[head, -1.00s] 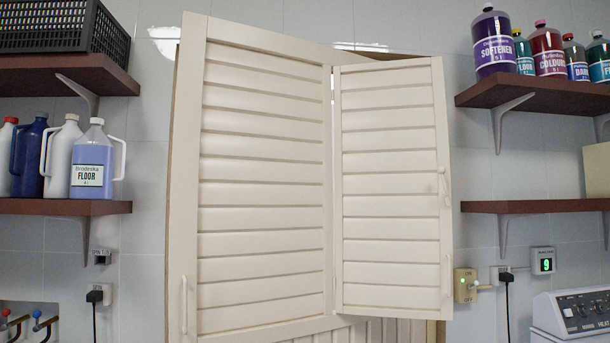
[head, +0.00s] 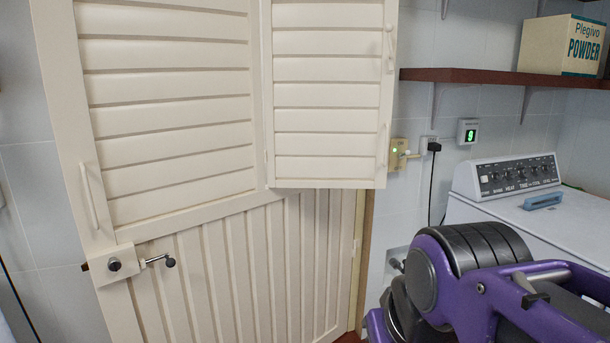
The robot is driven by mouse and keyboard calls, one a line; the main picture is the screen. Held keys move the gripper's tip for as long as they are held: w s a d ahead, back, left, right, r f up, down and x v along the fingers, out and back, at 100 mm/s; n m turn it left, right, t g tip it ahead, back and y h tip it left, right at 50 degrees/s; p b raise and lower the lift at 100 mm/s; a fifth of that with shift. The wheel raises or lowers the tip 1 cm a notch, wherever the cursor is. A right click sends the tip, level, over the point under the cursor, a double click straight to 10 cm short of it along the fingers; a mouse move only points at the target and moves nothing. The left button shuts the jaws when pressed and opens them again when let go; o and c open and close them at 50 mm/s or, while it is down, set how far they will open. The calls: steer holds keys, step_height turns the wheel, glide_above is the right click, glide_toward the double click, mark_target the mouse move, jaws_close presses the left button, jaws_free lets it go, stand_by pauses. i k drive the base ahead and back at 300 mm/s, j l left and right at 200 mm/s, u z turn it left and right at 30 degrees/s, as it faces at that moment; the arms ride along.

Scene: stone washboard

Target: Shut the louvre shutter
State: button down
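The cream louvre shutter shows in the head view as a wide slatted leaf (head: 165,110) at left and a narrower slatted leaf (head: 328,95) at right. The two leaves stand at different angles, and their tops are out of frame. The narrow leaf has a small pull (head: 389,45) near its right edge; the wide one has a bar handle (head: 89,195) at lower left. A planked cream door (head: 240,265) shows below, with a latch and lever (head: 158,260) at left. My gripper is not in view; part of my purple and black arm fills the lower right.
A white washing machine (head: 540,225) stands at right with a blue item (head: 543,201) on top. A brown shelf (head: 480,77) holds a powder box (head: 563,45). A switch box (head: 398,154), plug and lit display (head: 467,131) are on the tiled wall right of the shutter.

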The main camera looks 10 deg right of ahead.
mark_target(329, 94)
steer(key=i+j+z, duration=0.1)
steer(key=i+z, duration=0.25)
steer(key=i+j+z, duration=0.15)
steer(key=i+z, duration=0.25)
steer(key=k, duration=0.1)
